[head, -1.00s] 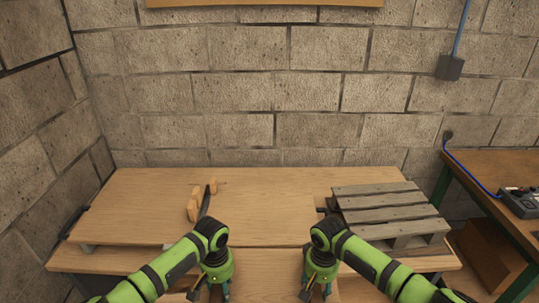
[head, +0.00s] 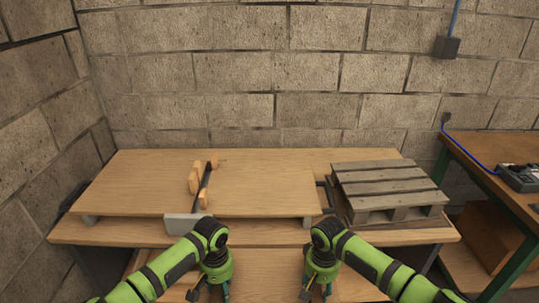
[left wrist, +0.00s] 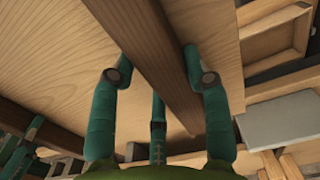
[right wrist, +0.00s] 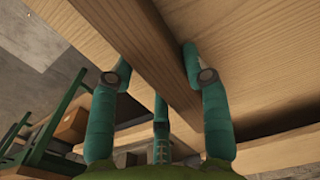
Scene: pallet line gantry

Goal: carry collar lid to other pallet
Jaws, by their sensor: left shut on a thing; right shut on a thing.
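The collar lid (head: 268,278) seems to be the flat wooden panel low in the head view, below the bench's front edge. My left gripper (head: 213,285) and my right gripper (head: 318,285) hang over it side by side. In the left wrist view, green fingers are shut on a wooden batten (left wrist: 150,50) with pale panel on both sides. The right wrist view shows the same hold on a batten (right wrist: 150,50). The other pallet, probably the grey slatted one (head: 385,178), stands empty at the right of the bench. My arms hide part of the panel.
A raised wooden board (head: 262,190) covers the bench's left and middle, with wooden blocks and a dark bar (head: 204,185) on it. A grey plate (head: 184,227) stands at its front edge. A side table (head: 495,165) is at the right. A block wall closes the back.

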